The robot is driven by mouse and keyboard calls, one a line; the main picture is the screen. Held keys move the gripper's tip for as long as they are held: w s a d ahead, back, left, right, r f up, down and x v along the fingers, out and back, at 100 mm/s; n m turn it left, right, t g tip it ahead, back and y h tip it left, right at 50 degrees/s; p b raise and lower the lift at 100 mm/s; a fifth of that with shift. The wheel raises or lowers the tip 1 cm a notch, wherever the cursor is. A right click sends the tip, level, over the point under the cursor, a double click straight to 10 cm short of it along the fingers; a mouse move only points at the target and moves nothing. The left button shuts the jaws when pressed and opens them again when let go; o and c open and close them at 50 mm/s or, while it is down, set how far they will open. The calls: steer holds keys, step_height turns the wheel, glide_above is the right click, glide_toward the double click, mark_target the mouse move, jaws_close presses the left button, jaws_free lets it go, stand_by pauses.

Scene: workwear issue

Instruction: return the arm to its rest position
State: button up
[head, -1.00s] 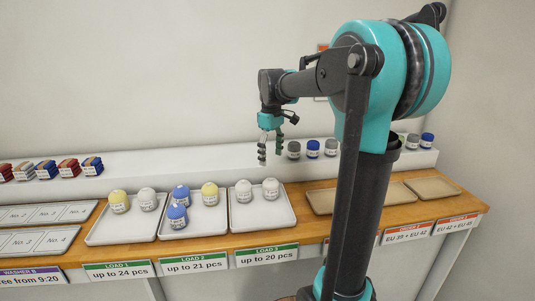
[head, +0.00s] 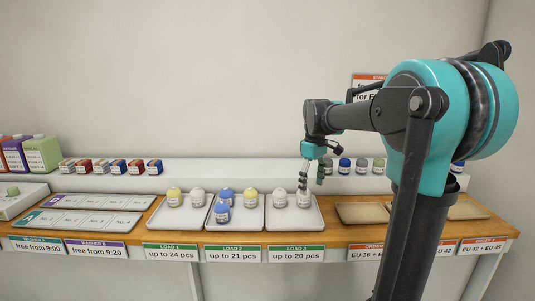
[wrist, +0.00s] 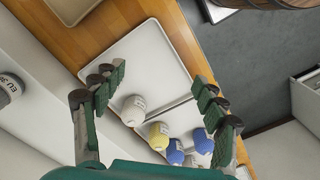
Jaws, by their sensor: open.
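My gripper (head: 313,182) is in the air over the back right of the LOAD 3 tray (head: 293,222) in the head view. Its fingers are spread and empty in the wrist view (wrist: 157,108). I cannot tell the gap between the fingers and that roll. My arm reaches in from the right, bent at the elbow, and hides part of the counter's right side.
The LOAD 2 tray (head: 236,226) holds two blue rolls and a yellow one; the LOAD 1 tray (head: 180,223) holds a yellow and a white one. A raised ledge (head: 215,176) behind carries boxes and more rolls. Brown trays (head: 362,213) lie at right. The air above is clear.

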steer(key=s+d+f+m+t, duration=0.2)
steer(key=s+f+m, duration=0.2)
steer(key=s+f, duration=0.6)
steer(key=s+d+f+m+t, duration=0.2)
steer(key=s+f+m, duration=0.2)
steer(key=s+f, duration=0.7)
steer(key=shift+s+m, duration=0.25)
steer(key=shift+m, duration=0.05)
